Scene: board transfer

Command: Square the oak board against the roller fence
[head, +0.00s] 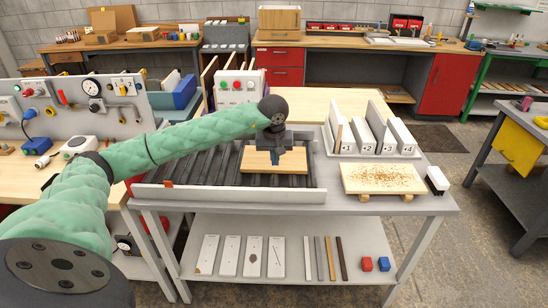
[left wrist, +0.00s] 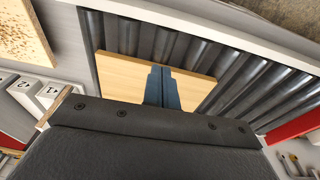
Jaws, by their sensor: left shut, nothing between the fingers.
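The oak board (head: 262,161), a pale flat rectangle, lies on the dark rollers (head: 212,172) toward their right end. The roller fence (head: 230,195) is a white rail along the near edge. Bare roller shows between board and fence, so they are apart. My left gripper (head: 275,158) is shut and empty, pointing down at the board. Its blue-grey fingers (left wrist: 162,85) cover the board's middle; contact is unclear. My right gripper is out of view.
A speckled board (head: 383,179) rests on wooden strips at the table's right, beside a black-and-white block (head: 437,181). A rack of numbered white dividers (head: 372,142) stands behind it. A control box (head: 238,88) with buttons stands behind the rollers. The left rollers are clear.

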